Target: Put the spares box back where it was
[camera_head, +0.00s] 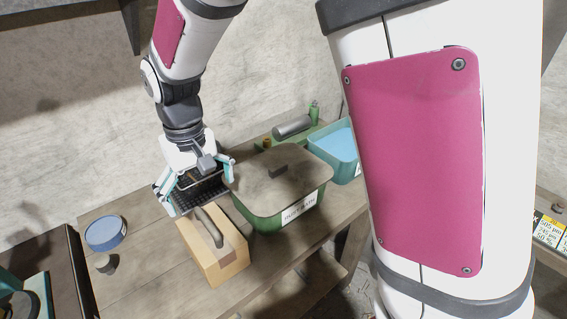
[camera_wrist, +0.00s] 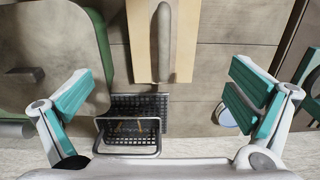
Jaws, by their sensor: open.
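My gripper (camera_head: 197,183) is open above the bench, with its fingers spread wide and nothing between the pads in the wrist view (camera_wrist: 160,92). Below it is a black mesh basket (camera_head: 190,197) with a wire handle; it also shows in the wrist view (camera_wrist: 138,104), a little left of centre. A tan wooden box (camera_head: 225,262) with a grey handle stands just in front of the basket; it also shows at the top of the wrist view (camera_wrist: 184,50). No label marks either as the spares box, so I cannot tell which it is.
A green lidded tub (camera_head: 268,222) stands close right of the wooden box. A blue bin (camera_head: 325,147), a grey cylinder (camera_head: 292,127) and a green bottle (camera_head: 314,111) are farther right. A blue round tin (camera_head: 104,233) and small cup (camera_head: 105,264) are left. Bench room is clear between tin and box.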

